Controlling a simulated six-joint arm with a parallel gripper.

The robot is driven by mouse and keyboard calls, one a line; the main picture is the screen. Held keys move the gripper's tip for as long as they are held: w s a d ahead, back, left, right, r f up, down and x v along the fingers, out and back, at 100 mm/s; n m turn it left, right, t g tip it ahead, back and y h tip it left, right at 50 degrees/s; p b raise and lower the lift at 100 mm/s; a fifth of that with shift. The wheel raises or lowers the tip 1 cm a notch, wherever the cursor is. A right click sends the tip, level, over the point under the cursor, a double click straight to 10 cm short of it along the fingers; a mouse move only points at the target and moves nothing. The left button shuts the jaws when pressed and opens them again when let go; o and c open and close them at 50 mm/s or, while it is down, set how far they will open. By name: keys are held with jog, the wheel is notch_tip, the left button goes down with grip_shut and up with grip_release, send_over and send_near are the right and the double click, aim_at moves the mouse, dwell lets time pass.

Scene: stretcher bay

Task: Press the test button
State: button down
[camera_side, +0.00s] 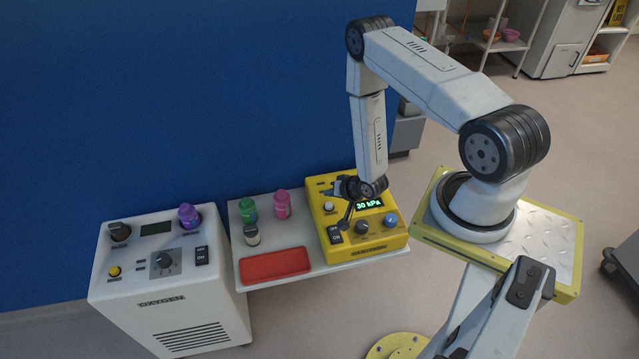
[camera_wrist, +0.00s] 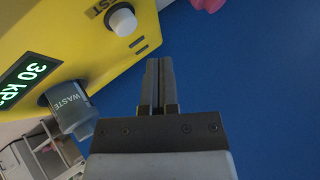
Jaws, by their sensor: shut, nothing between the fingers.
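The yellow suction unit (camera_side: 318,193) stands on the shelf; its display (camera_side: 369,204) reads 30 kPa. A round white button (camera_side: 328,207) is on its upper left face; in the wrist view this button (camera_wrist: 123,22) sits by a label ending in "ST". My gripper (camera_side: 344,225) is shut and empty, over the left part of the unit in the side view. In the wrist view, my fingertips (camera_wrist: 158,62) are apart from the button, to its lower right in the picture. Whether the button is pressed cannot be told.
A grey WASTE fitting (camera_wrist: 72,110) projects from the unit close to my fingers. A rocker switch (camera_side: 335,234) and knobs (camera_side: 362,227) are on the panel. Left are a red tray (camera_side: 274,265), green (camera_side: 248,209), pink (camera_side: 282,204) and pale (camera_side: 252,235) containers, and an oxygen machine (camera_side: 180,320).

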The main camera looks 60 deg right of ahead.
aim_at(327, 204)
jog(key=shift+f, duration=1.1)
jog(key=shift+f, duration=1.25)
dwell(2.8)
jog(key=shift+r, duration=1.25)
jog(key=shift+r, duration=0.15)
jog(key=shift+r, duration=2.35)
